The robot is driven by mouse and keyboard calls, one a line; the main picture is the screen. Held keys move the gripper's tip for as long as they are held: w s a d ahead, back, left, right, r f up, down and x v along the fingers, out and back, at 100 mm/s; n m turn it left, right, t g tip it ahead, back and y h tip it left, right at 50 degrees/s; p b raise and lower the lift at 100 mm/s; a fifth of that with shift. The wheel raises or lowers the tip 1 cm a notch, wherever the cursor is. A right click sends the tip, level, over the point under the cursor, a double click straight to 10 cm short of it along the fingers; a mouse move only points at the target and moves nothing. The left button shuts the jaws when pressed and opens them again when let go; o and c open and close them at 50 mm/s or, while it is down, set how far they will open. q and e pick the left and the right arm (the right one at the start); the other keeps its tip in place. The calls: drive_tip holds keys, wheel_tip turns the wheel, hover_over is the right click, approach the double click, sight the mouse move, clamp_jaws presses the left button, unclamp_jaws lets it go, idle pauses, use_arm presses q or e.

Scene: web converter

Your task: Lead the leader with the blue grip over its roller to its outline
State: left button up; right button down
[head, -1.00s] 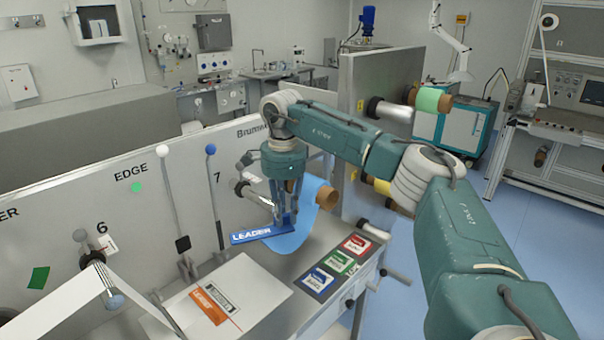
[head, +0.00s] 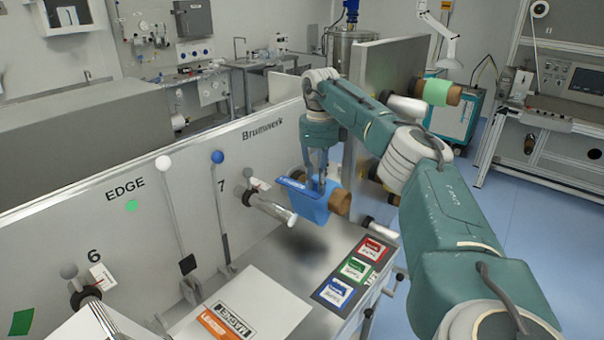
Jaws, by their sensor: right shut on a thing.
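My right gripper (head: 318,188) is shut on the blue grip (head: 292,183) of the leader, which has a white label strip. It holds the grip up against the blue web roll (head: 314,208), so where grip and web part is hard to see. The roll's brown core (head: 341,202) sticks out to the right. A silver roller (head: 268,207) juts from the panel by the number 7, left of the grip and apart from it. A white plate (head: 245,308) with an orange label lies on the bench in front; I cannot make out an outline on it. My left gripper is not in view.
A dark strip with red, green and blue cards (head: 354,269) lies right of the white plate. Two levers, white-topped (head: 163,164) and blue-topped (head: 217,158), stand along the panel (head: 130,190). A green roll (head: 436,92) is on the panel behind my arm.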

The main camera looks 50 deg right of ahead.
drive_tip(key=shift+w+r, duration=0.1)
drive_tip(key=shift+w, duration=0.15)
drive_tip(key=shift+r, duration=0.1)
drive_tip(key=s+a+r, duration=0.1)
drive_tip(key=a, duration=0.9)
drive_tip(key=s+a+r, duration=0.1)
drive_tip(key=s+a, duration=0.1)
drive_tip(key=a, duration=0.8)
drive_tip(key=a+f+b, duration=0.5)
drive_tip(key=a+f, duration=0.2)
use_arm(q)
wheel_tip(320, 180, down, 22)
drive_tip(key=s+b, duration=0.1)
drive_tip(key=b, duration=1.6)
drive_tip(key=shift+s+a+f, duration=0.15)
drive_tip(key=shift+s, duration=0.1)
use_arm(e)
drive_tip(key=shift+s+a+f, duration=0.1)
drive_tip(key=shift+a+f, duration=0.45)
drive_tip(key=shift+f, duration=3.35)
drive_tip(key=shift+a+f, duration=0.6)
drive_tip(key=shift+f, duration=3.35)
drive_tip(key=shift+s+a+f, duration=0.1)
drive_tip(key=shift+a+f, duration=0.45)
drive_tip(key=shift+f, duration=3.35)
